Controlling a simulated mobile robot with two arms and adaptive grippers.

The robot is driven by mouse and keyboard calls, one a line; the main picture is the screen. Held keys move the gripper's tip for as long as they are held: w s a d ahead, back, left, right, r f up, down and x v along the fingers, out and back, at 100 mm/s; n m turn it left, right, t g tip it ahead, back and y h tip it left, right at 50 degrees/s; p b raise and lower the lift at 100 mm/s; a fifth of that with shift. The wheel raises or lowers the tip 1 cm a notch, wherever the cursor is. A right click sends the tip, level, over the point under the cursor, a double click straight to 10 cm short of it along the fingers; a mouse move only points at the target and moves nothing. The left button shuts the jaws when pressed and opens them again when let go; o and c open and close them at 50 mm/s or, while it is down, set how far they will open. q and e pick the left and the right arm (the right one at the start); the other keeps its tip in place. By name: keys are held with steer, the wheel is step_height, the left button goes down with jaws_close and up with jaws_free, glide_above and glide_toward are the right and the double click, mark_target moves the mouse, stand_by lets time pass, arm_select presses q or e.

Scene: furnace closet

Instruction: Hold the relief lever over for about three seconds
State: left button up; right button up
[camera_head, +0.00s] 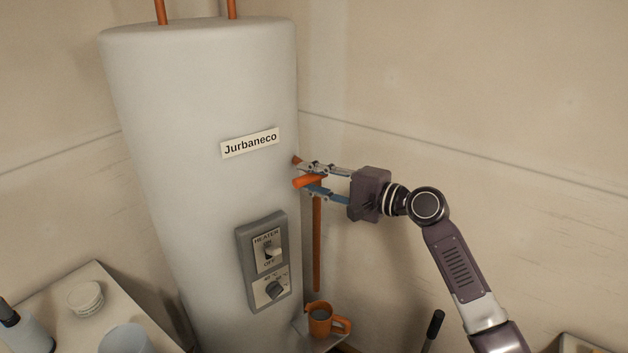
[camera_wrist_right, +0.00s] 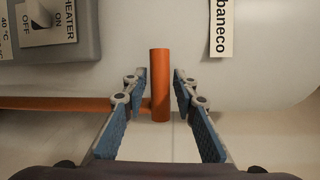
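A white water heater tank (camera_head: 205,90) has an orange relief fitting (camera_head: 306,181) on its right side, with an orange pipe (camera_head: 317,245) running down from it. My right gripper (camera_head: 312,180) is at this fitting, one finger above and one below it. In the right wrist view the orange bar (camera_wrist_right: 160,85) stands between the two open fingers (camera_wrist_right: 160,90), with a small gap on each side. The pipe (camera_wrist_right: 70,103) runs off to the left there. I cannot tell a separate lever from the fitting's body. My left gripper is not in view.
A grey control panel (camera_head: 263,262) with a heater switch and a dial is on the tank's front. An orange mug (camera_head: 322,320) stands below the pipe. A pale surface (camera_head: 60,300) at lower left holds several items. Walls close in behind the tank.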

steer(key=shift+o, duration=0.4)
steer(key=shift+r, duration=0.1)
steer(key=shift+p+v, duration=0.5)
steer(key=shift+v, duration=0.95)
steer(key=shift+p+v, duration=0.4)
steer(key=shift+v, duration=2.05)
